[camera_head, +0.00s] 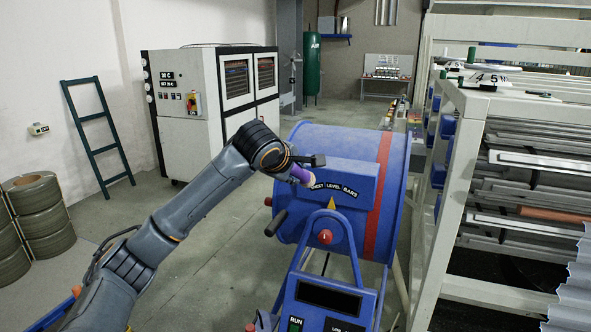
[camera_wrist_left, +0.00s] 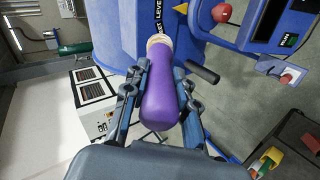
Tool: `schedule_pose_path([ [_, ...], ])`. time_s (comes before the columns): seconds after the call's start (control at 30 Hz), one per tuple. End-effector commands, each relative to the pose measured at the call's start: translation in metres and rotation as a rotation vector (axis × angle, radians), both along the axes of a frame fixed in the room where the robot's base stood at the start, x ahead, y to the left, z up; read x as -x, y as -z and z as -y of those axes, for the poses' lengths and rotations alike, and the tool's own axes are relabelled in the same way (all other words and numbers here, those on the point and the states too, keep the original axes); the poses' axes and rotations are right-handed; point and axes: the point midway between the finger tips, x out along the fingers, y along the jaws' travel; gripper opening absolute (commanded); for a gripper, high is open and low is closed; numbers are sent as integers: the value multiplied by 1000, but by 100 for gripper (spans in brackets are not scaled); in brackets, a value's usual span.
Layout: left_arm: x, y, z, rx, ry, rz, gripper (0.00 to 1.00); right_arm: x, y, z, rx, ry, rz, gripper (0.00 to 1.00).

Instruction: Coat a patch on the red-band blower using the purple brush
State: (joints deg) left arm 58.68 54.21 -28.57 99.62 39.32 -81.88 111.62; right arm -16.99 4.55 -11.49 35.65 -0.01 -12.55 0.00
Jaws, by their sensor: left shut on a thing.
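The blower is a big blue drum (camera_head: 345,140) with a red band (camera_head: 382,190) around its right part, at the centre of the head view. A blue box with the words "LEVEL BARS" is on its front. My left gripper (camera_head: 292,168) is at the upper left of that box. It is shut on the purple brush (camera_head: 301,175). In the left wrist view the purple handle (camera_wrist_left: 165,100) lies between the fingers (camera_wrist_left: 160,98). Its pale tip (camera_wrist_left: 159,41) points at the blue surface; I cannot tell if it touches. My right gripper is not in view.
A blue control stand (camera_head: 325,300) with a RUN label is in front of the drum. A metal rack (camera_head: 450,190) with sheets stands close on the right. A white cabinet (camera_head: 190,110) and a ladder (camera_head: 97,135) stand behind left. Floor at left centre is clear.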

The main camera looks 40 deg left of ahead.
Motion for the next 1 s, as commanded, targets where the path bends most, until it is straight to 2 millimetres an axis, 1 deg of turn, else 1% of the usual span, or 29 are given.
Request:
schedule_pose_path([
  [0.17,-14,-2,-2,2,1,-1,0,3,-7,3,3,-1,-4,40],
  [0.4,-39,-2,-9,1,2,0,0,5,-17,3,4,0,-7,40],
  [0.53,-48,-1,-11,0,2,-1,0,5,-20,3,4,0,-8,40],
  [0.7,-55,0,-12,-1,3,-1,0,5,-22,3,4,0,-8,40],
  [1.0,-55,0,-12,-1,3,-1,0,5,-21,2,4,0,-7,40],
])
